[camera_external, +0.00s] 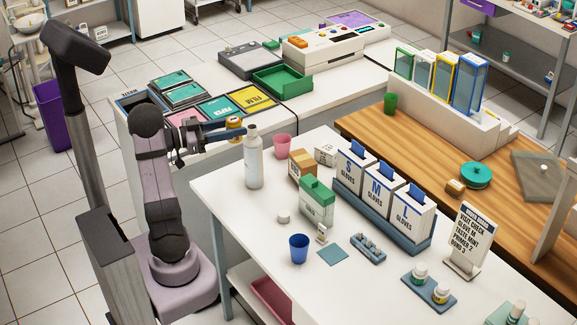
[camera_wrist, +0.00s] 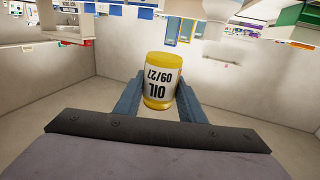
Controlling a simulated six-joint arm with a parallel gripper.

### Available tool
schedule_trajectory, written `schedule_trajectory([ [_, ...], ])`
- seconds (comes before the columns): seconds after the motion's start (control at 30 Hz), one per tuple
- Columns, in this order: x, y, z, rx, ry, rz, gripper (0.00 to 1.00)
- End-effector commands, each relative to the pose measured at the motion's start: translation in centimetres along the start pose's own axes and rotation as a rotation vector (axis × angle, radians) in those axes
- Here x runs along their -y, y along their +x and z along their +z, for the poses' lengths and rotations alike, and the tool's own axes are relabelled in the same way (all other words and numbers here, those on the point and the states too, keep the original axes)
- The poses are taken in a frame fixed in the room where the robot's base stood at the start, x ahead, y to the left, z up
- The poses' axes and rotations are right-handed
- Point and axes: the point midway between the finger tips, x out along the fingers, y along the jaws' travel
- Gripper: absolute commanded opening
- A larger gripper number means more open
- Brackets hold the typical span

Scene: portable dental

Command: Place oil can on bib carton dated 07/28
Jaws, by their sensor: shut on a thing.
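My gripper (camera_external: 230,131) is shut on a yellow and white oil can (camera_wrist: 160,80). Its label reads OIL 09/27, upside down in the wrist view, between my blue fingers. In the external view the can (camera_external: 235,124) is held left of the white bottle. No carton can be read as dated 07/28. Boxes on the white table include a brown carton (camera_external: 302,166), a small white box (camera_external: 325,156) with unreadable print, and a green and white carton (camera_external: 316,205). I cannot tell which is the bib carton.
A tall white bottle (camera_external: 254,160) and a pink cup (camera_external: 282,146) stand close to the right of my gripper. Glove boxes (camera_external: 383,198) stand in a blue rack. A blue cup (camera_external: 299,248) is near the front. The white table's left end is mostly clear.

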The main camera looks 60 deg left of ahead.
Motion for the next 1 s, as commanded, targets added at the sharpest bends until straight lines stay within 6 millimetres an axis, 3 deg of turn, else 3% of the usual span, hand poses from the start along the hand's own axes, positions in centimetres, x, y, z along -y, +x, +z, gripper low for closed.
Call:
schedule_trajectory([
  [0.27, 3.1, 6.0, -0.5, 0.0, -0.004, -0.111, 0.12],
  [0.5, 5.5, 13.6, -1.3, 0.001, -0.004, -0.268, 0.12],
  [0.8, 5.2, 21.4, -0.1, 0.005, -0.006, -0.425, 0.12],
  [0.93, 4.3, 23.4, 0.7, 0.005, -0.005, -0.459, 0.12],
  [1.0, 4.5, 23.3, 2.5, 0.011, -0.008, -0.467, 0.12],
])
